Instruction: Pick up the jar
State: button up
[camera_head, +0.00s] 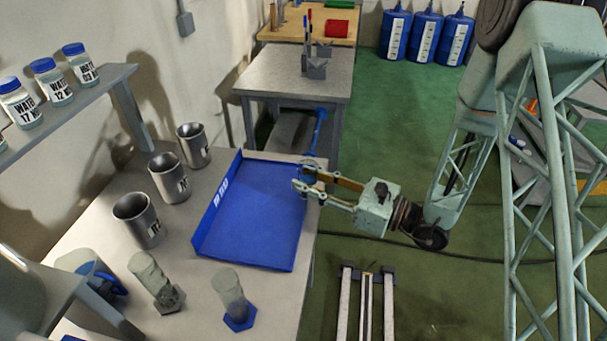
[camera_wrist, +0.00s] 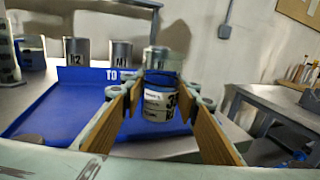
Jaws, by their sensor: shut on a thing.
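The jar (camera_wrist: 160,103) sits between the fingertips of my gripper (camera_wrist: 160,97) in the wrist view. It looks upright, with a blue band near its top and a white label with dark print, partly cut off by the fingers. My gripper is shut on it. In the head view my gripper (camera_head: 306,184) is at the right edge of the blue tray (camera_head: 262,208), above the bench edge. There I cannot clearly make out the jar at the fingertips.
Several metal mugs (camera_head: 168,178) stand left of the tray. Blue-lidded water jars (camera_head: 50,82) stand on a shelf at the upper left. Two cylinders on hexagonal bases (camera_head: 230,295) stand at the bench front. A grey table (camera_head: 300,75) is behind; green floor lies right.

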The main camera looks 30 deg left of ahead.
jog(key=shift+s+d+r, duration=0.1)
jog(key=shift+s+d, duration=0.3)
jog(key=shift+d, duration=0.3)
jog(key=shift+s+d+r, duration=0.1)
jog(key=shift+s+d, duration=0.3)
jog(key=shift+d, duration=0.35)
jog(key=shift+s+d+r, duration=0.1)
jog(key=shift+s+d, duration=0.3)
jog(key=shift+d, duration=0.3)
jog(key=shift+d, duration=0.15)
jog(key=shift+d+p, duration=0.1)
jog(key=shift+p, duration=0.2)
jog(key=w+d+m+t+p, duration=0.4)
jog(key=w+d+t+p, duration=0.15)
jog(key=w+d, duration=1.45)
jog(key=w+d+m+t+h+p, duration=0.1)
jog(key=w+d+m+t+p, duration=0.1)
jog(key=d, duration=1.3)
jog(key=w+d+m+t+h+p, duration=0.2)
jog(key=w+d+t, duration=0.3)
jog(key=d, duration=1.1)
jog(key=shift+w+p, duration=0.2)
jog(key=shift+p, duration=0.35)
jog(key=shift+a+r, duration=0.1)
jog(key=shift+a, duration=0.05)
